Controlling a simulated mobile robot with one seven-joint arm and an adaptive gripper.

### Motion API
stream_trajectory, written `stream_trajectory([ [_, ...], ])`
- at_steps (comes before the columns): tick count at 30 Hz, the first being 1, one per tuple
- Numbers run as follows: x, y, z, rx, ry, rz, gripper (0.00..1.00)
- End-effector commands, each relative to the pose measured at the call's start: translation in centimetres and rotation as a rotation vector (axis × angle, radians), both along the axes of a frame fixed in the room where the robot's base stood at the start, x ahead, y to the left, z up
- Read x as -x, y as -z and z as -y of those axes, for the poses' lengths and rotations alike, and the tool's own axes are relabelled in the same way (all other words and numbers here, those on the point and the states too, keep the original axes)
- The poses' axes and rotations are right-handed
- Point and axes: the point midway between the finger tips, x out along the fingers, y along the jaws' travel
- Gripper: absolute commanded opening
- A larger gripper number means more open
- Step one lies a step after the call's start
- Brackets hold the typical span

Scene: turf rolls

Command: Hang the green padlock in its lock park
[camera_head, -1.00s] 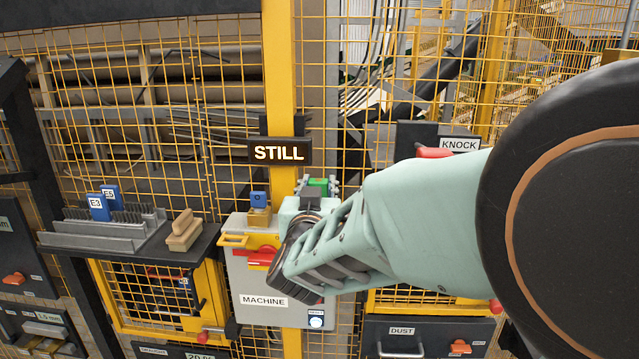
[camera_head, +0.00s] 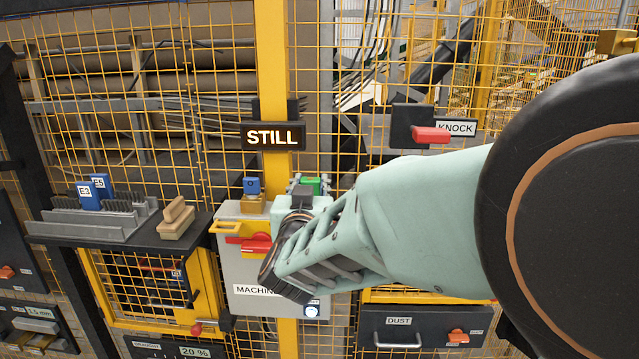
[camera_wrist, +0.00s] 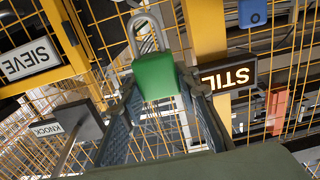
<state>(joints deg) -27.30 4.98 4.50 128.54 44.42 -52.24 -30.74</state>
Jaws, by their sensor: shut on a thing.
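The green padlock (camera_wrist: 157,76) is between the two fingers of my gripper (camera_wrist: 162,92) in the wrist view. Its grey shackle (camera_wrist: 147,30) points away from my gripper. In the head view only a small part of the green padlock (camera_head: 311,185) shows above my gripper, in front of the yellow post and mesh. A blue padlock-like thing (camera_head: 251,185) sits just left of it, above a brass-coloured one (camera_head: 253,203), at the top of the grey machine box (camera_head: 240,270). I cannot make out an empty lock park place; my wrist hides part of the box.
A STILL sign (camera_head: 273,136) is fixed on the yellow post (camera_head: 271,60) above. A KNOCK unit with a red handle (camera_head: 431,134) is to the right. A shelf (camera_head: 130,238) with blue blocks and a brush stands left. Yellow mesh lies behind.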

Motion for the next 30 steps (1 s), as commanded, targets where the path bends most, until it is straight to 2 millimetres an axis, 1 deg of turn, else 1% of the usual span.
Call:
stream_trajectory([
  [1, 0.0, 1.0, 0.0, 0.000, 0.000, 0.001, 0.03],
  [7, 0.0, 2.2, 0.0, 0.000, 0.000, 0.001, 0.03],
  [30, 0.0, 2.3, 0.0, 0.000, 0.000, 0.002, 0.03],
])
